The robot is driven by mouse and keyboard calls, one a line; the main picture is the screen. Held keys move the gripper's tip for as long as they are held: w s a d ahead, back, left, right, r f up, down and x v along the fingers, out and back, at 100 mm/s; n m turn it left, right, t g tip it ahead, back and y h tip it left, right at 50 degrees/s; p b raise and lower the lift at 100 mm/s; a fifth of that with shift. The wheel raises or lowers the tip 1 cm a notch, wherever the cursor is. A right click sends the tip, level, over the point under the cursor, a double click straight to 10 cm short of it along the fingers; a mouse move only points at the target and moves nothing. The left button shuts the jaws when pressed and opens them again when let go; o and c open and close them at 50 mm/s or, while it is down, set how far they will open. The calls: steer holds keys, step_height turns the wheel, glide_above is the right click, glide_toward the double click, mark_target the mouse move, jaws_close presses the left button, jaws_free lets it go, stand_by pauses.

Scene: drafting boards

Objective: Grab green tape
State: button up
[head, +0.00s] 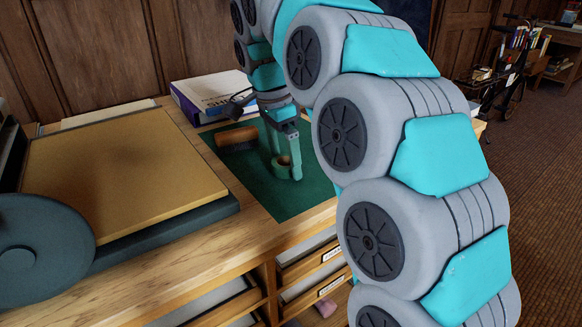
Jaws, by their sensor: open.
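The green tape (281,169) appears as a small roll with a tan inside, low on the dark green mat (292,205). My gripper (285,162) points down over the mat, right at the tape. Its jaws are open, and the fingers come down around or beside the roll; their similar green colour makes the exact contact hard to tell. Part of the tape is hidden by the fingers.
A brown cylinder (237,137) lies on the mat left of my gripper. A tan board on a dark base (125,170) fills the left of the desk. Open shelves (310,262) are below the front edge. The mat's front part is clear.

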steer(key=c, duration=1.3)
steer(key=shift+r, duration=0.2)
